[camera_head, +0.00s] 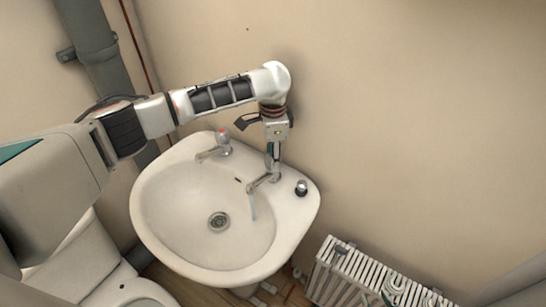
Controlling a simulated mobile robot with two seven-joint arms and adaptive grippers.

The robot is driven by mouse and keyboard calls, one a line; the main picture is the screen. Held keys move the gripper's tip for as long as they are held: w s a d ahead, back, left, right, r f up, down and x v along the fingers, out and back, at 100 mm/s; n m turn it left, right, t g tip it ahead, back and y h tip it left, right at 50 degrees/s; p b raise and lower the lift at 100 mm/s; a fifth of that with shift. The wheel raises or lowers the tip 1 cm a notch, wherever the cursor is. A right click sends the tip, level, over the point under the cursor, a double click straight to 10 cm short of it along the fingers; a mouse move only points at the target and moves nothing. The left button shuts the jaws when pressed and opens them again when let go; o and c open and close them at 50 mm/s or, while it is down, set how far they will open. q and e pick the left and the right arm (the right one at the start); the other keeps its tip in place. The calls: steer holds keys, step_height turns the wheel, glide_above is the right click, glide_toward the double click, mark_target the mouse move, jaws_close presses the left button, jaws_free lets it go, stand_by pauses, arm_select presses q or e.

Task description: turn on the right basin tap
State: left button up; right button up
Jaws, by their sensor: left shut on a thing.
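The white basin (160,215) stands against the beige wall. Its right tap (262,181) is at the back right, with its spout pointing to the front left over the bowl. A thin pale-blue stream of water (252,207) runs down from the spout into the bowl. My left gripper (274,153) points down over this tap and is shut on its top, the handle, which the fingers mostly hide. The left tap (216,149), with a red mark on its top, stands apart to the left. My right gripper is out of view.
A small dark-topped chrome object (301,188) sits on the rim right of the right tap. A drain (219,221) is in the bowl. A white radiator (350,277) is at the lower right, a toilet (125,290) at the lower left, a grey pipe (92,40) at the upper left.

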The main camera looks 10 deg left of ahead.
arm_select(q)
steer(key=n, duration=0.5)
steer(key=shift+n, duration=0.3)
steer(key=n, duration=0.5)
steer(key=shift+w+n, duration=0.1)
steer(key=shift+n, duration=0.5)
steer(key=o, duration=1.1)
step_height(320, 180, up, 12)
steer(key=shift+r, duration=0.1)
